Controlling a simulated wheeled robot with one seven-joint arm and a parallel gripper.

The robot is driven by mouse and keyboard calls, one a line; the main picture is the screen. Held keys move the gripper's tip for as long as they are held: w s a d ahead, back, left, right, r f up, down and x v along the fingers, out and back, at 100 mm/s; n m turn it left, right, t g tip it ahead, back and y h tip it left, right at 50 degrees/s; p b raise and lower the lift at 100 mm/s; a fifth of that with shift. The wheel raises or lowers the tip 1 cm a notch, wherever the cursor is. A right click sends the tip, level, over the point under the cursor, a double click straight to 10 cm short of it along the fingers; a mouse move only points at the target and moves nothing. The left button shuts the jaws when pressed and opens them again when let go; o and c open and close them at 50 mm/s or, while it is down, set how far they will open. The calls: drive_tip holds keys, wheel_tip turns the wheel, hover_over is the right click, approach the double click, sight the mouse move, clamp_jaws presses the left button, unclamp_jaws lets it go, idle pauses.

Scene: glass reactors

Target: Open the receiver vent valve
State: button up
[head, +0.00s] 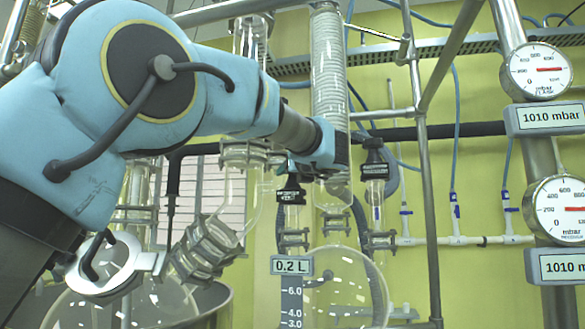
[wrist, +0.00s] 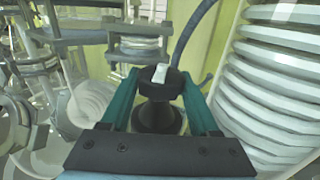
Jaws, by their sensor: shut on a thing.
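My gripper (head: 298,168) reaches in from the left beneath my blue arm in the head view. In the wrist view, the two teal fingers of my gripper (wrist: 160,82) are shut on a black valve knob (wrist: 157,118), one on each side. A white mark shows on the knob's top. In the head view the black knob (head: 291,191) at my gripper sits upright on a glass neck, partly hidden by the gripper. A second black knob (head: 375,168) stands to the right, apart from my gripper. I cannot read a label on either.
A coiled glass condenser (head: 329,75) stands close beside my gripper; its ribbed side (wrist: 275,90) fills the right of the wrist view. A round flask (head: 345,290) hangs below. Steel posts (head: 425,200) and two gauges (head: 538,72), with displays reading 1010 mbar, stand at right.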

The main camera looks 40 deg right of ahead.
drive_tip(key=shift+r+n+y, duration=0.1)
drive_tip(key=shift+n+y, duration=0.2)
drive_tip(key=shift+y, duration=0.1)
drive_tip(key=o, duration=1.1)
drive_tip(key=shift+f+h, duration=0.2)
drive_tip(key=shift+h, duration=0.1)
